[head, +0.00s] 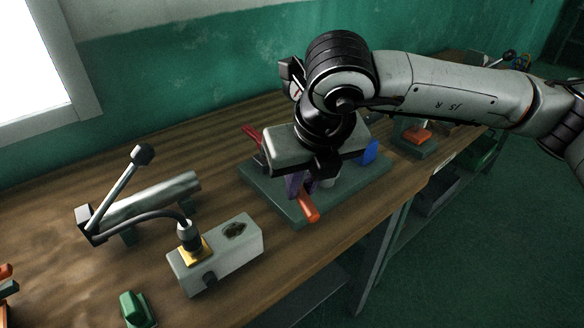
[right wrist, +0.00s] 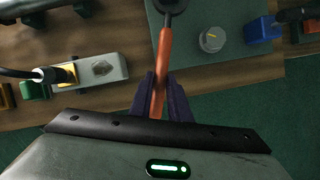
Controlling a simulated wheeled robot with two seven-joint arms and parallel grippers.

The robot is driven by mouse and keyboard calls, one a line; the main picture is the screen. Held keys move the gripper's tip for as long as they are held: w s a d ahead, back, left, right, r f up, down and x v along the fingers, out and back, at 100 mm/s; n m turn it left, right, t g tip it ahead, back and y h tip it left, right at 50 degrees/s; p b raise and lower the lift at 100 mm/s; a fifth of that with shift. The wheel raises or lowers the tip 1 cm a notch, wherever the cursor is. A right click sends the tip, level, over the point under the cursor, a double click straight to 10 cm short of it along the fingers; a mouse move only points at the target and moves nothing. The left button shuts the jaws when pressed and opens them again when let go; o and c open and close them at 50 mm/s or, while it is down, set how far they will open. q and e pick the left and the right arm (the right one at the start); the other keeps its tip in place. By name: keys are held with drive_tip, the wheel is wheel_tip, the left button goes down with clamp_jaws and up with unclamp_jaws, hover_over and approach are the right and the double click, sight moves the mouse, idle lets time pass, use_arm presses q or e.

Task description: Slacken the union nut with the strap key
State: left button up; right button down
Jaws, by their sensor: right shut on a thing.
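The strap key's orange handle (head: 309,206) sticks out below my right gripper (head: 299,186), over the dark green plate (head: 270,197). In the right wrist view the purple fingers of my right gripper (right wrist: 160,100) are shut around the orange handle (right wrist: 164,62). The handle runs up to a dark rounded head (right wrist: 172,5) cut off by the top edge. I cannot make out the union nut; in the head view my gripper and wrist cover the middle of the plate. My left gripper is not in view.
To the left are a grey block with a cabled plug (head: 238,252), a lever fixture (head: 150,198) and a green piece (head: 134,308). Bare wood lies between.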

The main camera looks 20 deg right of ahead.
drive_tip(key=m, duration=0.2)
drive_tip(key=w+r+m+h, duration=0.1)
drive_tip(key=m, duration=0.1)
drive_tip(key=a+m+h, duration=0.1)
drive_tip(key=m, duration=0.1)
drive_tip(key=shift+w+r+b, duration=0.15)
drive_tip(key=shift+r+b, duration=0.05)
drive_tip(key=shift+b, duration=0.2)
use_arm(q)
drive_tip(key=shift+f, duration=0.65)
use_arm(e)
drive_tip(key=m, duration=0.1)
drive_tip(key=r+m+g, duration=0.1)
drive_tip(key=m+h, duration=0.1)
drive_tip(key=m, duration=0.1)
drive_tip(key=shift+w+r+g, duration=0.15)
drive_tip(key=shift+w+g, duration=0.15)
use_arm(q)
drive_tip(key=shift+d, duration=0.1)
